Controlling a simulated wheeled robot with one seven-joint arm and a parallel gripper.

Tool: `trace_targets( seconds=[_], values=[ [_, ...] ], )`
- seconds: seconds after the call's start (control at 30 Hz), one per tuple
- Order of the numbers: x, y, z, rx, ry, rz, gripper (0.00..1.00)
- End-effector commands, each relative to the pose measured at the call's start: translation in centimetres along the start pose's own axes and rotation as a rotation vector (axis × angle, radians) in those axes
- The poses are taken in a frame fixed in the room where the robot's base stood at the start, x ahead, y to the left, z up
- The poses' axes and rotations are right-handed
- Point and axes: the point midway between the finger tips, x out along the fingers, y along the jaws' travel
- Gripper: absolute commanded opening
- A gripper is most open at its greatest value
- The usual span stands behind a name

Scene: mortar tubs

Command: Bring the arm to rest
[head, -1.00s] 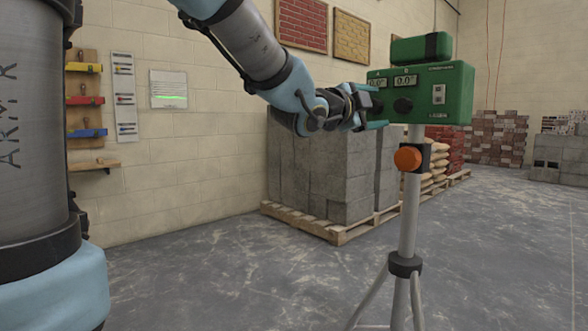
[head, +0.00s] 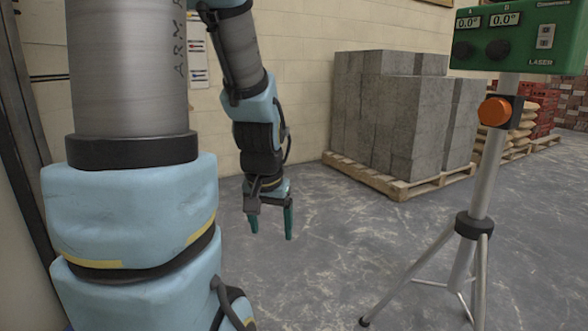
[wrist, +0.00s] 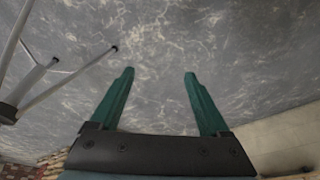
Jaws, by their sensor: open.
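My gripper (head: 271,238) hangs fingers-down above the grey floor in the head view, left of the laser level's tripod and apart from it. Its two green fingers are spread with nothing between them. The wrist view shows the same open, empty fingers (wrist: 160,75) against bare floor. My arm is bent down close beside my own column.
A green laser level (head: 520,40) with two 0.0° displays and an orange knob (head: 494,111) stands on a grey tripod (head: 484,190) at right. Tripod legs show in the wrist view (wrist: 62,85). Grey blocks (head: 400,115) sit on a pallet (head: 402,188) behind. Floor around the gripper is clear.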

Motion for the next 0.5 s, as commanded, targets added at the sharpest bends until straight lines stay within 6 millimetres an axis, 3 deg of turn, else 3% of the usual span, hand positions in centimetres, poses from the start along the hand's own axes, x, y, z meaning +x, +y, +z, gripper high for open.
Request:
trace_targets(
  seconds=[0.1, 0.13, 0.5],
  values=[
    [0.6, -1.1, 5.1, -0.194, -0.16, 0.011, 0.8],
    [-1.0, -1.0, 4.1, -0.176, -0.144, 0.011, 0.8],
    [-9.5, -1.2, 1.5, -0.163, -0.136, 0.01, 0.8]
  ],
)
